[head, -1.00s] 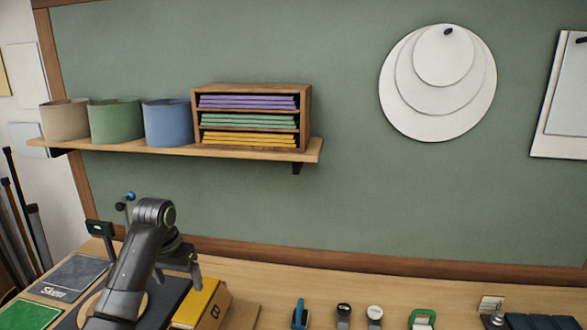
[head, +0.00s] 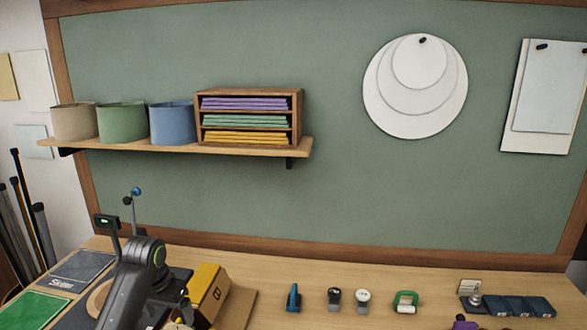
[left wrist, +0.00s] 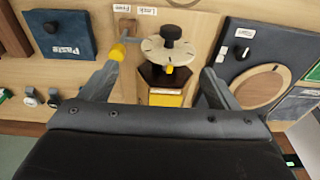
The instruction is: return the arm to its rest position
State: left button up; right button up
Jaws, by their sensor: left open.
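My left arm (head: 134,282) comes up from the bottom left of the head view, bent over the bench. My left gripper (left wrist: 158,84) is open in the left wrist view, its two dark fingers spread wide with nothing held between them. Beyond them are a round pale dial (left wrist: 167,55) with a black knob and a yellow-ended lever (left wrist: 117,53), which overlaps the left finger in the picture. I cannot tell whether they touch. In the head view the gripper is low beside a yellow block (head: 208,287), partly hidden by the arm. My right gripper is not in view.
A shelf (head: 180,147) with bins and a paper rack hangs on the green wall. A dark board (head: 82,266) and a green mat (head: 35,306) lie at the left.

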pick_arm(q)
jog(key=s+f+t, duration=0.1)
jog(key=s+f, duration=0.6)
jog(key=s, duration=0.3)
jog(key=s+f, duration=0.7)
jog(key=s, duration=0.3)
jog(key=s+a+r+n+t+y, duration=0.1)
jog(key=s+r+n+y, duration=0.1)
jog(key=s, duration=1.7)
notch_tip(320, 180, down, 32)
jog(key=a+g+b, duration=0.1)
jog(key=a+b, duration=0.1)
jog(key=b, duration=0.6)
jog(key=s+f+b, duration=0.3)
jog(key=s+f, duration=0.4)
jog(key=f, duration=0.4)
jog(key=s+d+f+g+h+b, duration=0.1)
jog(key=s+f+b, duration=0.2)
jog(key=s+f, duration=0.5)
notch_tip(320, 180, down, 4)
jog(key=shift+d+r+g, duration=0.2)
jog(key=shift+g, duration=0.1)
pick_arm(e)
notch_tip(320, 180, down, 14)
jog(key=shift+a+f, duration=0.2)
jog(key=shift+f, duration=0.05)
